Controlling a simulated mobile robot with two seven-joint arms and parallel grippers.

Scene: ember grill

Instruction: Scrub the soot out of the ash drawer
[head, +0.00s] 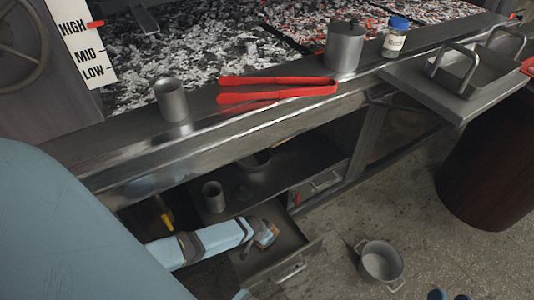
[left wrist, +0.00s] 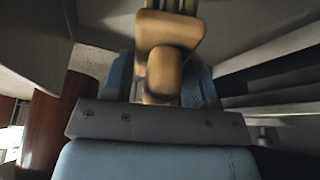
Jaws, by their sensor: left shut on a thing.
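The ash drawer (head: 312,252) is pulled out below the grill, with a bar handle on its front. My left gripper (head: 258,236) reaches into the drawer and is shut on a tan brush (head: 268,238). In the left wrist view, the brush's rounded tan body (left wrist: 165,75) sits between my blue fingers, with pale bristles partly visible at the top edge. Soot cannot be told from the drawer's dark floor, and bristle contact is hidden. My right gripper (head: 450,296) shows only as two separated blue fingertips at the bottom edge.
Red tongs (head: 275,95), a metal cup (head: 171,100), a lidded canister (head: 345,46) and a blue-capped jar (head: 395,38) stand on the grill ledge. A shelf below holds another cup (head: 213,196). A pot (head: 380,262) stands on the floor right of the drawer.

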